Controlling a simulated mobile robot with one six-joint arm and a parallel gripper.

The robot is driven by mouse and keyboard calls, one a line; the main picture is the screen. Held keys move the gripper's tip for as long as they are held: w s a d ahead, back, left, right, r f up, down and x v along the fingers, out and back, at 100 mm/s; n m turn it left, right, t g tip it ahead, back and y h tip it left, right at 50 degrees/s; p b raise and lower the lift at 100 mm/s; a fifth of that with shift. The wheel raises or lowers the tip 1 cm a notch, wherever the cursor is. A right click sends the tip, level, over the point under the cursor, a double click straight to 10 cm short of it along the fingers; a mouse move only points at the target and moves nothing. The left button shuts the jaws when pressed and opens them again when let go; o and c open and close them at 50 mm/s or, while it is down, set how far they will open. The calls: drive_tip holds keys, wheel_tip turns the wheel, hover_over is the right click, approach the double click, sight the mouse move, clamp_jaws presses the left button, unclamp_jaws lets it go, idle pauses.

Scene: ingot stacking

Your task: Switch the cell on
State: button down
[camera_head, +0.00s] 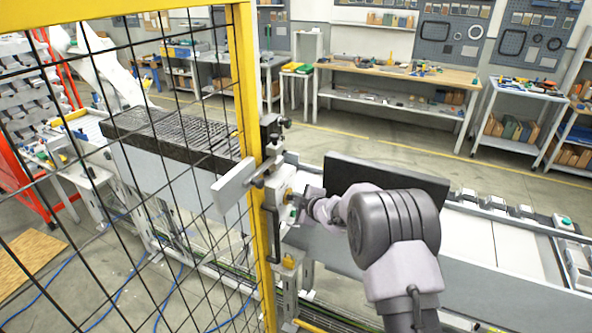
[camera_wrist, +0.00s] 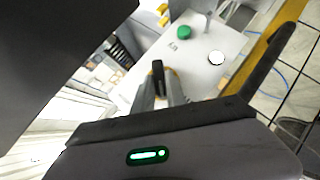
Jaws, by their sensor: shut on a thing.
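A light grey control box (camera_head: 283,181) is mounted beside the yellow fence post in the head view. In the wrist view the control box (camera_wrist: 200,62) carries a green button (camera_wrist: 184,33), a white button (camera_wrist: 216,57) and a black switch handle (camera_wrist: 158,68) on a yellow base. My gripper (camera_head: 299,202) reaches the front of the box from the right. In the wrist view my gripper (camera_wrist: 162,88) is shut on the black handle, one finger on each side. The fingers hide part of the yellow base. The handle's marked position cannot be read.
A yellow post (camera_head: 247,110) and black mesh fence (camera_head: 130,150) stand on the left, close to the box. A dark panel (camera_head: 385,178) stands behind my arm. A conveyor (camera_head: 500,240) runs to the right. Workbenches (camera_head: 400,72) line the back, beyond open floor.

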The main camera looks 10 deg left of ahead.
drive_tip(key=g+p, duration=0.1)
drive_tip(key=p, duration=0.3)
drive_tip(key=m+g+p, duration=0.1)
drive_tip(key=p, duration=0.3)
drive_tip(key=m+g+p, duration=0.1)
drive_tip(key=g+p, duration=0.1)
drive_tip(key=p, duration=0.2)
drive_tip(key=shift+w+d+r+y+p, duration=0.15)
drive_tip(key=shift+w+r+y+p, duration=0.15)
drive_tip(key=shift+w+p, duration=0.1)
drive_tip(key=shift+m, duration=0.3)
drive_tip(key=c, duration=1.4)
unclamp_jaws()
drive_tip(key=shift+o, duration=0.2)
drive_tip(key=v, duration=1.7)
drive_tip(key=shift+r, duration=0.2)
drive_tip(key=shift+d, duration=0.1)
